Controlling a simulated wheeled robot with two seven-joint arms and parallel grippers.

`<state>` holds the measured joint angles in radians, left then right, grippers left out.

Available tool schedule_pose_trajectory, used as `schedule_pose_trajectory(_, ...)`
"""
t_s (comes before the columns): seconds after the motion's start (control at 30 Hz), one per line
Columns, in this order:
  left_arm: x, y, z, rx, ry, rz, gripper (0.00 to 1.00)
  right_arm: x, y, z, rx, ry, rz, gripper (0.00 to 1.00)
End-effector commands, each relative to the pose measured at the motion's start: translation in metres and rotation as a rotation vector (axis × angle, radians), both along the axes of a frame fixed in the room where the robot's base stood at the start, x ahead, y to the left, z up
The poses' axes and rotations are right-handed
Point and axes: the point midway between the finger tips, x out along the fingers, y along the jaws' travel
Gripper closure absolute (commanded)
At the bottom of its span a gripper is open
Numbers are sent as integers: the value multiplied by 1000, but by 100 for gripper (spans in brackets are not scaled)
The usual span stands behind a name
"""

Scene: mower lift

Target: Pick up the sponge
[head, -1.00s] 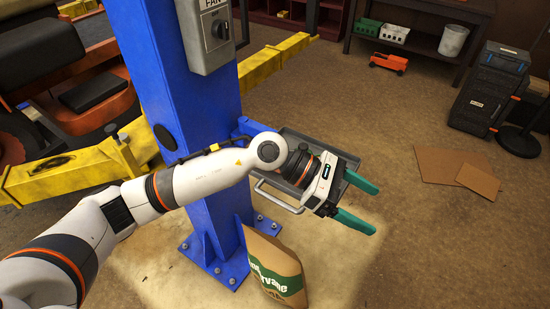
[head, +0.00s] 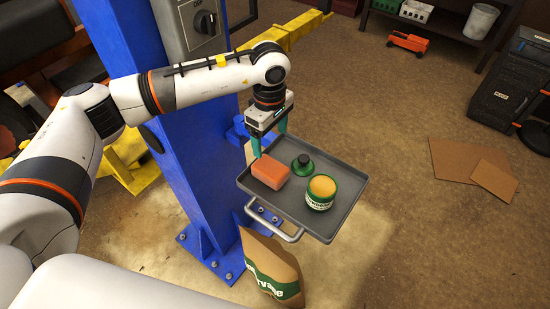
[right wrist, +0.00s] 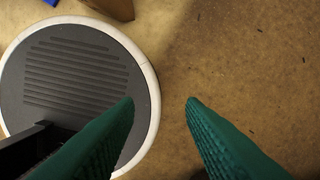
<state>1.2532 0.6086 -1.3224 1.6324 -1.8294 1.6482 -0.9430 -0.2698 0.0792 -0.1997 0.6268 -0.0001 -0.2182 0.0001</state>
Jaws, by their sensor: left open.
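The sponge, an orange-pink block (head: 271,173), lies on the grey tray (head: 318,232) near its left corner in the head view. My left gripper (head: 268,146) points down at the tray's back left edge, just behind and above the sponge. Its green fingers are apart with nothing between them. I cannot tell whether a fingertip touches the sponge. My right gripper (right wrist: 160,102) shows in the right wrist view, with its green fingers apart and empty above the brown floor.
A green-and-white tin (head: 320,193) and a small dark green round item (head: 302,164) share the tray with the sponge. The blue post (head: 185,150) stands left of the tray. A paper bag (head: 270,268) stands below it. Floor to the right is clear up to cardboard pieces (head: 460,165).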

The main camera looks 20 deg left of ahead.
Motion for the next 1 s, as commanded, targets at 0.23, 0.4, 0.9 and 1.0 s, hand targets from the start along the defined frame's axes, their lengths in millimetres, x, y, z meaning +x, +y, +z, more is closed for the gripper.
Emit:
schedule_pose_trajectory(0.23, -2, 0, -40, 0, 6, 1, 20, -39, -1, 21, -2, 55, 0, 64)
schedule_pose_trajectory(0.4, -2, -1, -56, -2, 3, -1, 20, -46, -1, 25, -3, 66, 0, 64)
schedule_pose_trajectory(0.9, -8, 2, -109, -2, 3, 1, 20, -22, 0, 58, 0, 29, 1, 64)
schedule_pose_trajectory(1.0, -8, 2, -111, -2, 2, 1, 20, -27, 0, 57, -1, 36, 0, 64)
